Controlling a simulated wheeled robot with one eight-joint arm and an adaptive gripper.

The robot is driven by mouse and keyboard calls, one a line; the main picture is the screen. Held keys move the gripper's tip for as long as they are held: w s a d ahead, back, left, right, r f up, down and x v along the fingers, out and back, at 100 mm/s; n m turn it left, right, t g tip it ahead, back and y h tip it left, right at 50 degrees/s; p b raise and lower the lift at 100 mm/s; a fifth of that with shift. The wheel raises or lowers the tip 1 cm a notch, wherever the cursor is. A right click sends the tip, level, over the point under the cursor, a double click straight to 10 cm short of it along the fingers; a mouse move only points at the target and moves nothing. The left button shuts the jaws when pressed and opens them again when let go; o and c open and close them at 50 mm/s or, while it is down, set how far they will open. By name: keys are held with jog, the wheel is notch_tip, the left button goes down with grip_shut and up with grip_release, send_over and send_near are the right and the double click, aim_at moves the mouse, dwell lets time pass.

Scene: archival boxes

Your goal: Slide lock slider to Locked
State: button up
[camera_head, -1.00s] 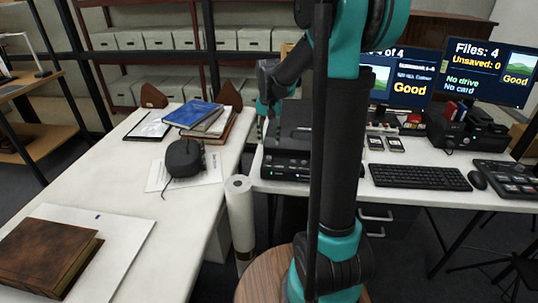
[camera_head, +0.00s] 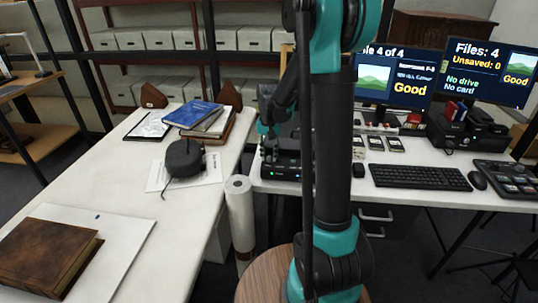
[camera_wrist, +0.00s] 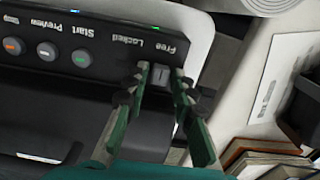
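The scanner (camera_head: 284,173) is a black device on the white desk, partly hidden by my arm in the head view. In the wrist view its front panel (camera_wrist: 100,58) appears upside down, with the labels Locked and Free. The lock slider (camera_wrist: 160,75) is a small grey block near the Free label. My gripper (camera_wrist: 162,82) has its two fingers apart, one on either side of the slider. I cannot tell whether either finger touches it. In the head view the gripper (camera_head: 268,130) is small, over the scanner.
Colored buttons (camera_wrist: 45,50) sit beside the slider on the panel. A paper roll (camera_head: 240,215) stands by the desk gap. A keyboard (camera_head: 418,176), mouse (camera_head: 479,180) and monitors (camera_head: 485,70) are to the right. Books (camera_head: 205,122) lie on the left table.

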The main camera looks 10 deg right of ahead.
aim_at(281, 162)
grip_shut()
jog(key=shift+s+d, duration=0.25)
jog(key=shift+d, duration=0.5)
jog(key=shift+s+d, duration=0.25)
jog(key=shift+d, duration=0.55)
jog(key=shift+s+d, duration=0.25)
jog(key=shift+d, duration=0.5)
jog(key=shift+o, duration=1.9)
grip_release()
jog(key=shift+o, duration=0.3)
